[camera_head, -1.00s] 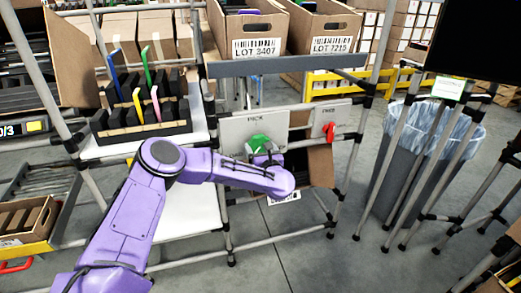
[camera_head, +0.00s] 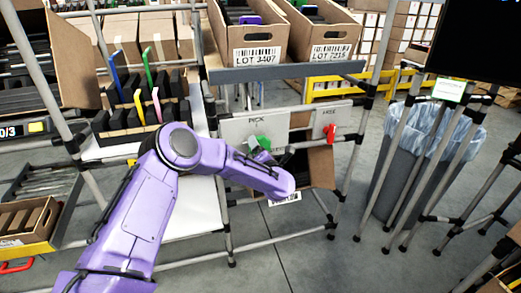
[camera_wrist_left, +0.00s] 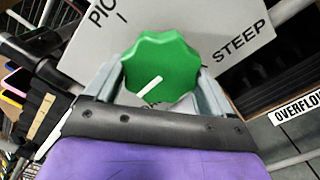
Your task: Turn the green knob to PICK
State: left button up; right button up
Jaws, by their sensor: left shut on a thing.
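The green knob (camera_head: 263,143) sits on a light grey panel (camera_head: 233,131) marked PICK in the head view. In the left wrist view the lobed knob (camera_wrist_left: 160,62) fills the space between the fingers of my left gripper (camera_wrist_left: 160,88), which is shut on it. The white line on the knob slants to the lower left there. PICK, partly cut off, is at the panel's upper left, and STEEP is on the right. Lettering below the knob is mostly hidden. My right gripper is not in view.
A red knob (camera_head: 329,134) on a FREE panel is to the right. Cartons LOT 3407 (camera_head: 257,56) and LOT 7215 (camera_head: 331,52) rest above behind a grey bar (camera_head: 285,72). A lined bin (camera_head: 395,180) stands at the right.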

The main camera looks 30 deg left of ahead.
pick_arm(q)
jog(key=shift+d+r+m+p, duration=0.1)
jog(key=shift+m+p, duration=1)
jog(key=shift+m, duration=3.4)
jog(key=shift+r+m+p, duration=0.1)
jog(key=shift+m+p, duration=0.95)
jog(key=shift+m, duration=3.45)
jog(key=o, duration=0.9)
jog(key=b+v, duration=0.1)
jog(key=v, duration=0.9)
jog(key=shift+s+d, duration=0.15)
jog(key=shift+s, duration=0.1)
